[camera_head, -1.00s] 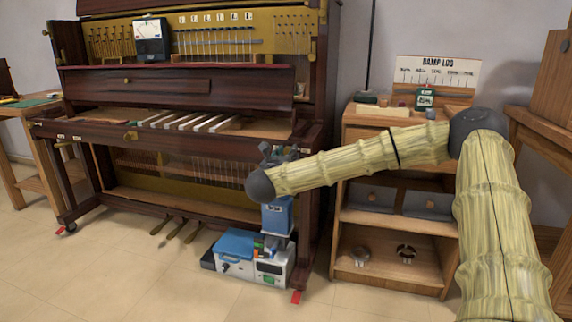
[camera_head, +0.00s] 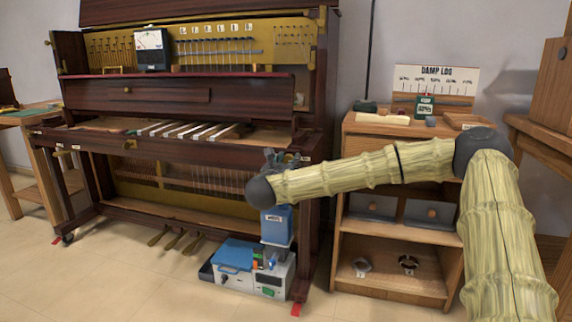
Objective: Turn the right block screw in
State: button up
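The upright piano (camera_head: 180,90) stands open at the left, with several white keys (camera_head: 190,131) on its key bed. A right block screw cannot be made out; the right end of the key bed (camera_head: 300,150) shows, partly behind my arm. My gripper (camera_head: 272,160) is a small dark shape at that right end, just past my arm's dark end joint. Its fingers are mostly hidden by the joint, so I cannot tell whether they are open or touch anything.
Open floor (camera_head: 120,280) lies at the front left.

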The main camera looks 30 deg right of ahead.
jog(key=shift+o, duration=1.2)
jog(key=shift+d, duration=0.1)
jog(key=shift+a, duration=0.2)
jog(key=v, duration=1.2)
jog(key=shift+f, duration=0.1)
